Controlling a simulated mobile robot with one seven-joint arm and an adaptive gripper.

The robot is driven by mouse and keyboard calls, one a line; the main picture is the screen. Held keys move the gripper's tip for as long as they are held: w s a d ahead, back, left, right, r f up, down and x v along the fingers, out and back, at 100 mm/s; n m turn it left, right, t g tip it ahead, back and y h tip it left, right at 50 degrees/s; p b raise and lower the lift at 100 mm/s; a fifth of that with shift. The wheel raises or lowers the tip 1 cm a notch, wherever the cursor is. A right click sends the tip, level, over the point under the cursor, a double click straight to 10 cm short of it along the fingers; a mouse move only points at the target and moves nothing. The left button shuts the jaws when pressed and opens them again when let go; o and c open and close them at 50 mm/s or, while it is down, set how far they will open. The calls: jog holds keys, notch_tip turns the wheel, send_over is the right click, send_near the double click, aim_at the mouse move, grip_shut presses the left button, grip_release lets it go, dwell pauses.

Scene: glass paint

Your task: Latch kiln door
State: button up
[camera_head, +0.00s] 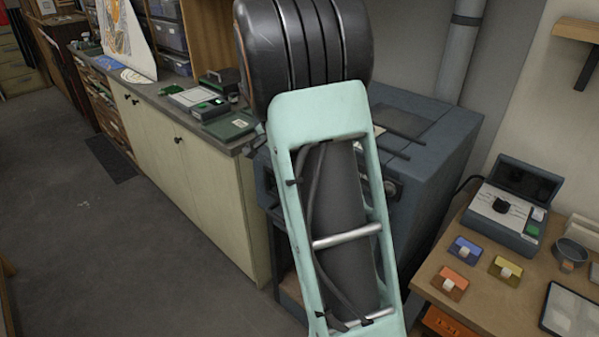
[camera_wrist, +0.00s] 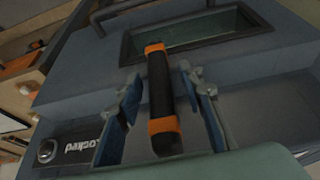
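The blue-grey kiln (camera_head: 440,135) stands in the head view behind my arm, which hides much of its front. In the wrist view, the kiln's grey face (camera_wrist: 90,75) fills most of the picture. A black handle with orange ends (camera_wrist: 158,90) lies between the fingers of my gripper (camera_wrist: 158,80). The fingers are apart, one on each side of the handle, with gaps visible. A dark panel with a round knob or lock and white lettering (camera_wrist: 82,146) is at the lower left. My gripper is hidden in the head view. I cannot tell whether the door is fully closed.
A dark window (camera_wrist: 200,35) and a curved bar (camera_wrist: 125,10) lie beyond the handle in the wrist view. In the head view, a wooden table (camera_head: 480,305) with a control box (camera_head: 515,205) stands right of the kiln, and a cabinet counter (camera_head: 200,165) left.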

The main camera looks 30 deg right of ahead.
jog(key=v, duration=1.2)
dwell(0.3)
